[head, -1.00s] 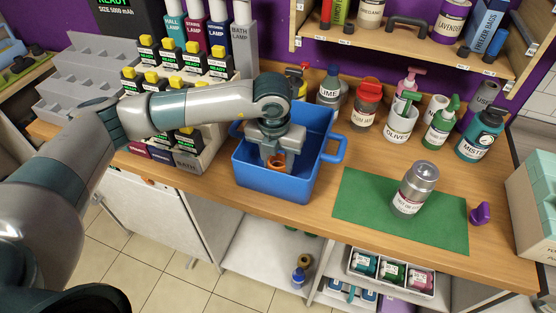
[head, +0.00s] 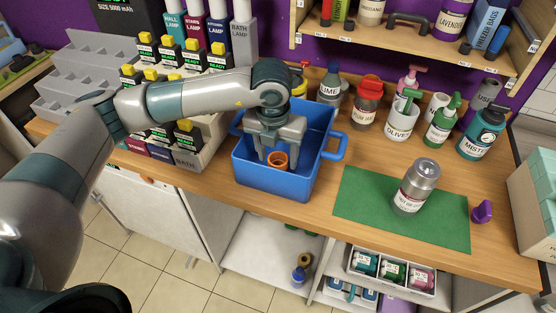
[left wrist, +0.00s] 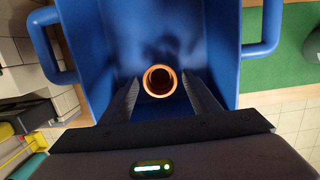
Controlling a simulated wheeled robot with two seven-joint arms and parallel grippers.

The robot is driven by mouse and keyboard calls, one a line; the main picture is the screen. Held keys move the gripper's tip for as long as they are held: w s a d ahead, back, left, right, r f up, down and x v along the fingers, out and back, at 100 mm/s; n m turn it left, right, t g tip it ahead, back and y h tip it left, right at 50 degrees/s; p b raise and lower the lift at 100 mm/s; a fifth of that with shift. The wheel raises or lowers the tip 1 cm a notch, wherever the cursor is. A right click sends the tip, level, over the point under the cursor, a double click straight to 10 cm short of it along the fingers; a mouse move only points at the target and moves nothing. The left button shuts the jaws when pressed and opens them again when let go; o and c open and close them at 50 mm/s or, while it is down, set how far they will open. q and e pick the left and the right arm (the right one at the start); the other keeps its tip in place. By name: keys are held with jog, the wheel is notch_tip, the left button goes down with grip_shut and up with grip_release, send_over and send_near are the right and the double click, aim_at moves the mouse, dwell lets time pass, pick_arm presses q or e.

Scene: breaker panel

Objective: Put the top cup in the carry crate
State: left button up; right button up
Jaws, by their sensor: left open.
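An orange cup (head: 278,160) is inside the blue carry crate (head: 262,182), with its round mouth facing up. In the left wrist view the cup (left wrist: 160,81) shows as an orange ring within the crate's blue walls (left wrist: 110,35). My left gripper (head: 279,156) is open over the crate, its fingers pointing down on either side of the cup. In the left wrist view there are gaps between the fingers and the cup. The cup's underside is hidden, so I cannot tell how it meets the crate floor. My right gripper is out of view.
A silver-capped flask (head: 417,184) stands on a green mat (head: 355,200) right of the crate. Pump bottles and jars line the counter behind. A stepped rack with yellow-topped packs (head: 207,143) stands close on the left. A shelf (head: 400,50) overhangs the back.

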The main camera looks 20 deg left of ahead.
pick_arm(q)
notch_tip(320, 180, up, 10)
jog(key=s+b, duration=0.1)
jog(key=b, duration=0.2)
jog(key=shift+s, duration=0.25)
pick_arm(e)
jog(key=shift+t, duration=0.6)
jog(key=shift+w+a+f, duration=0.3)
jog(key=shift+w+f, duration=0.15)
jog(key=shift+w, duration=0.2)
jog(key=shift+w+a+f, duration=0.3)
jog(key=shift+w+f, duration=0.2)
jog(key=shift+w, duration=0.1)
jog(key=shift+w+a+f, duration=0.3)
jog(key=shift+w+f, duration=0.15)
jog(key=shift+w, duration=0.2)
